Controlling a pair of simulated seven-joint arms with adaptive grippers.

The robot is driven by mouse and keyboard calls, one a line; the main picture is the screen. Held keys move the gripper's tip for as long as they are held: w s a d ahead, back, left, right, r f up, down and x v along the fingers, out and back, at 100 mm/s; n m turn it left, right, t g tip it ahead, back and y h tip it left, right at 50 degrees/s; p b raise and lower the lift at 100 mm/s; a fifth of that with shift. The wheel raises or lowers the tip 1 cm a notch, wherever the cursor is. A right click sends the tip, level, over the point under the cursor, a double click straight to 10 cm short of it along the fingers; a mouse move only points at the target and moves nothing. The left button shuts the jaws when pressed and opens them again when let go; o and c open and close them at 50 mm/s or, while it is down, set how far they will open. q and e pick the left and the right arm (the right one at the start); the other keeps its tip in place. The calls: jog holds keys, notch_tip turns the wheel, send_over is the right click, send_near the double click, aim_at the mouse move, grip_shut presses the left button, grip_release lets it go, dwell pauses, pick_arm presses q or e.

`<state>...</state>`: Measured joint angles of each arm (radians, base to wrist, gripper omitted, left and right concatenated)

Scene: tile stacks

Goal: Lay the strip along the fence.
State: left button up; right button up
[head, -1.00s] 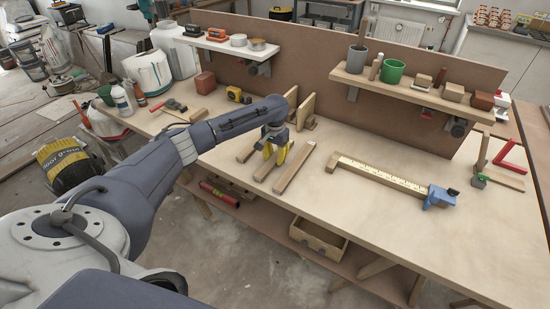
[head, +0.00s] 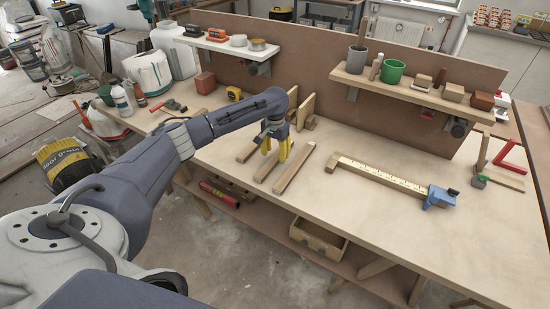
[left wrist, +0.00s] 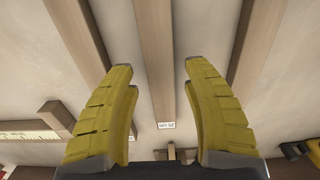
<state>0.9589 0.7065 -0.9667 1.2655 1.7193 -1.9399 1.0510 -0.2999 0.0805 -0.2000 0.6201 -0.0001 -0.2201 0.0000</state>
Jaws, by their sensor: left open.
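Three wooden strips lie side by side on the workbench: a left strip (head: 247,152), a middle strip (head: 265,172) and a right strip (head: 295,168). My left gripper (head: 274,152) is open and empty above the middle strip. In the left wrist view, the middle strip (left wrist: 156,60) runs between the yellow fingers (left wrist: 160,85), with a small printed label at one end. The left strip shows at the right (left wrist: 252,50) and the right strip at the left (left wrist: 80,35). A wooden fence with a yellow scale (head: 385,177) lies further right, with a blue stop (head: 439,197) at its right end.
Upright wooden pieces (head: 305,110) stand behind the gripper. A back panel with shelves borders the bench; the right shelf (head: 410,88) holds cups and blocks. A red square-shaped tool (head: 509,158) is at the right. The bench front right of the strips is clear.

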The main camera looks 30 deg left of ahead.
aim_at(275, 158)
pick_arm(q)
notch_tip(275, 158, up, 9)
jog(key=shift+o, duration=0.9)
jog(key=shift+r, duration=0.25)
